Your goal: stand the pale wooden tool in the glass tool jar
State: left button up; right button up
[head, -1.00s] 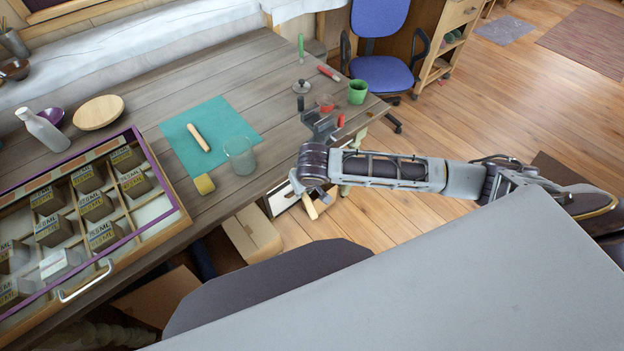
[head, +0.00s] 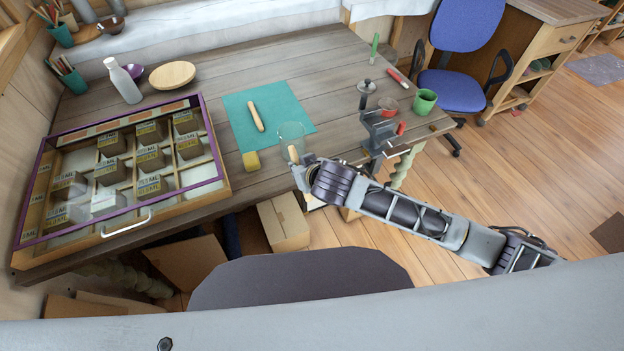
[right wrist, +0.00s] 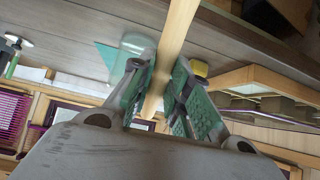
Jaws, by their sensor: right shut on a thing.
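The glass tool jar (head: 291,132) stands on the table at the right front edge of the teal mat. My right gripper (head: 300,170) is at the table's front edge, just in front of the jar. It is shut on a pale wooden tool (right wrist: 177,32), which runs up between the fingers (right wrist: 158,88) in the right wrist view. In the head view a short piece of the tool (head: 293,153) shows against the jar's lower part. I cannot tell whether it is inside or in front of the glass. My left gripper is not in view.
A compartment case (head: 160,213) stands left. A clamped metal device (head: 377,128), red bowl (head: 389,107) and green cup (head: 424,101) stand right.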

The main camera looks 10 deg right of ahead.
jog(key=w+r+n+y, duration=0.1)
jog(key=r, duration=0.1)
jog(key=w+a+r+n+y, duration=0.1)
jog(key=w+r+n+y, duration=0.1)
jog(key=w+a+r+n+y, duration=0.1)
jog(key=w+r, duration=0.1)
jog(key=r, duration=0.1)
jog(key=shift+w+n+y, duration=0.15)
jog(key=shift+n+y, duration=0.15)
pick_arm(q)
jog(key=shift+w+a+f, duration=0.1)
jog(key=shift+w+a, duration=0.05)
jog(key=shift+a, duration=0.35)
pick_arm(e)
jog(key=w+d+r+n+y, duration=0.2)
jog(key=w+r+n+y, duration=0.1)
jog(key=w+r+y, duration=0.5)
notch_tip(320, 180, up, 3)
jog(key=shift+w+f+n+g, duration=0.15)
jog(key=shift+w+n+g, duration=0.15)
jog(key=shift+w, duration=0.4)
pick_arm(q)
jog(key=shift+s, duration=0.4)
pick_arm(e)
jog(key=shift+f, duration=0.15)
